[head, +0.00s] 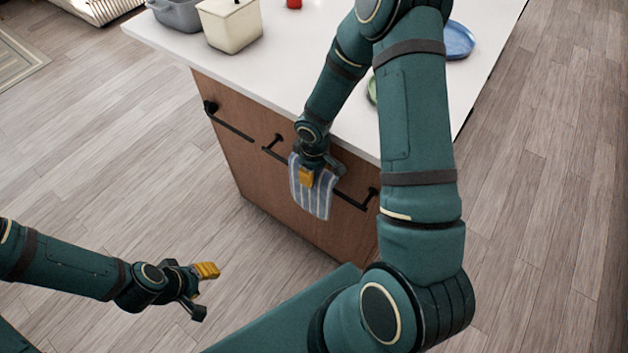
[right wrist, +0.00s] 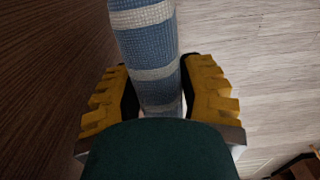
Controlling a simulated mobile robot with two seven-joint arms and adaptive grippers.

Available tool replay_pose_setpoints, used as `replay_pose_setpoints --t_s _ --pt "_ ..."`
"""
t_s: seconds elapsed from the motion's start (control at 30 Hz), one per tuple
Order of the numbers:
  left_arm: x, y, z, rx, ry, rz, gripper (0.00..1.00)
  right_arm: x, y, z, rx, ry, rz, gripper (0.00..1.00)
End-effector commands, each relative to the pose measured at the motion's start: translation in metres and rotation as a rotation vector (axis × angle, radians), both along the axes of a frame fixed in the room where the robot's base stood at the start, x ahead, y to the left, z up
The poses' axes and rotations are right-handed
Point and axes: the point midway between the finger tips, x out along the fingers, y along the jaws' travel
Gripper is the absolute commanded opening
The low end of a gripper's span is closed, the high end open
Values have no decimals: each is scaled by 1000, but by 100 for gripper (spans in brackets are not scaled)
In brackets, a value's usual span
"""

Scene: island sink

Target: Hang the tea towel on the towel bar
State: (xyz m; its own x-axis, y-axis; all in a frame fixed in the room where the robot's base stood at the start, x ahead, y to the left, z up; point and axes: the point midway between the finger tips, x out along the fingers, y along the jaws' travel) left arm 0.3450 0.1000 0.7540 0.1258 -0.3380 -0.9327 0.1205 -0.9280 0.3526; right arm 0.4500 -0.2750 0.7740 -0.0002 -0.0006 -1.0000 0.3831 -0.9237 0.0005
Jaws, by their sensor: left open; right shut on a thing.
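The blue-and-white striped tea towel (head: 317,199) hangs down at the front of the island in the head view. My right gripper (head: 306,176) is shut on its upper part, at the height of the dark towel bar (head: 350,200). In the right wrist view the towel (right wrist: 150,45) runs as a narrow folded band between the yellow fingers of the right gripper (right wrist: 160,88). The towel and gripper cover part of the bar, and I cannot tell whether cloth lies over it. My left gripper (head: 204,290) is open and empty, over the floor at lower left.
A second stretch of dark bar (head: 232,127) is on the same brown panel (head: 245,168), further left. A cream container (head: 231,24), a grey pot (head: 177,14) and a blue plate (head: 459,40) stand on the white worktop (head: 275,70).

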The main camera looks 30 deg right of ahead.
Motion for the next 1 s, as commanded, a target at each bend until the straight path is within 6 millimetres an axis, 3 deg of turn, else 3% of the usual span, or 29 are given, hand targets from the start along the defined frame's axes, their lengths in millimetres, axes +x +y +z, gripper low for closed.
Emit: replay_pose_setpoints --t_s 0.3,0.7,0.73,0.77,0.8,1.0 --pt "2 0 -13 1 -6 1 47 0 1 -41 1 1 1 1" --pt "3 0 -17 1 -8 1 47 0 1 -45 0 0 0 1" --pt "3 0 -16 1 -8 1 47 0 1 -44 0 1 0 55" --pt "3 0 -15 1 -8 1 47 0 1 -43 1 1 0 65" --pt "3 0 -15 1 -8 1 47 -1 1 -43 0 1 -1 69" --pt "3 0 -15 1 -8 2 47 -1 1 -43 1 1 -1 69"
